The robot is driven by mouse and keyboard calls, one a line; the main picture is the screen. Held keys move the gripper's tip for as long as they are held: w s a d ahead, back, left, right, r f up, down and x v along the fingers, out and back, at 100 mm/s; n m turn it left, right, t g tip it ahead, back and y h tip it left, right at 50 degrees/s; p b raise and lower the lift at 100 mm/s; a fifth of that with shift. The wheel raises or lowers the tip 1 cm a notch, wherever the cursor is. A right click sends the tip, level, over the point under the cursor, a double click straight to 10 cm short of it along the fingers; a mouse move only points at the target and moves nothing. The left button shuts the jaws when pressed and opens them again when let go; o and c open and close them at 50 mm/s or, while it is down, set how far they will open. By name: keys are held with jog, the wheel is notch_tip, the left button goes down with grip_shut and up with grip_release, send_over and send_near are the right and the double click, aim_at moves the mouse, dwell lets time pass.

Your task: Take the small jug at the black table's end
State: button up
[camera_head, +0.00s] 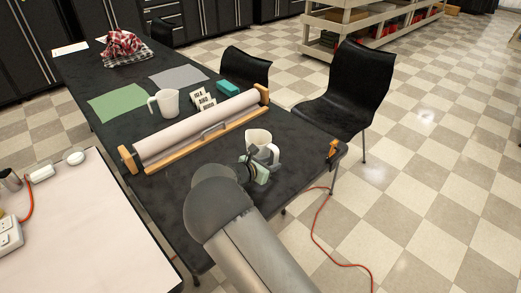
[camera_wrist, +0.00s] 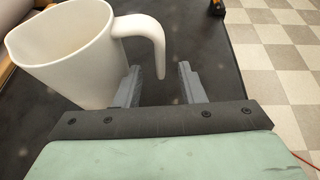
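A small white jug (camera_head: 259,139) stands upright near the end of the black table (camera_head: 300,178). In the wrist view the jug (camera_wrist: 70,52) fills the upper left, with its handle (camera_wrist: 148,38) toward the right. My gripper (camera_wrist: 160,82) is open, its two grey fingers apart near the lower part of the handle. The left finger overlaps the jug's side in the picture; I cannot tell whether it touches. In the head view my gripper (camera_head: 260,164) is just in front of the jug, partly hidden by my arm.
A paper roll on a wooden holder (camera_head: 200,132) lies behind the jug. A larger white jug (camera_head: 166,103) stands beyond it. An orange clamp (camera_head: 333,149) grips the table's right edge. Black chairs (camera_head: 345,90) stand beyond the table. A light table (camera_head: 80,220) is at left.

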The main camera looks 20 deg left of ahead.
aim_at(276, 156)
jog(key=x, duration=0.3)
jog(key=shift+w+d, duration=0.2)
jog(key=shift+w, duration=0.15)
jog(key=shift+r, duration=0.1)
grip_shut()
jog(key=shift+r, duration=0.2)
jog(key=shift+r, duration=0.9)
jog(key=s+r+b, duration=0.1)
jog(key=s+r, duration=0.9)
jog(key=s, duration=0.3)
jog(key=shift+s+a+r, duration=0.35)
jog(key=shift+s+a, duration=0.05)
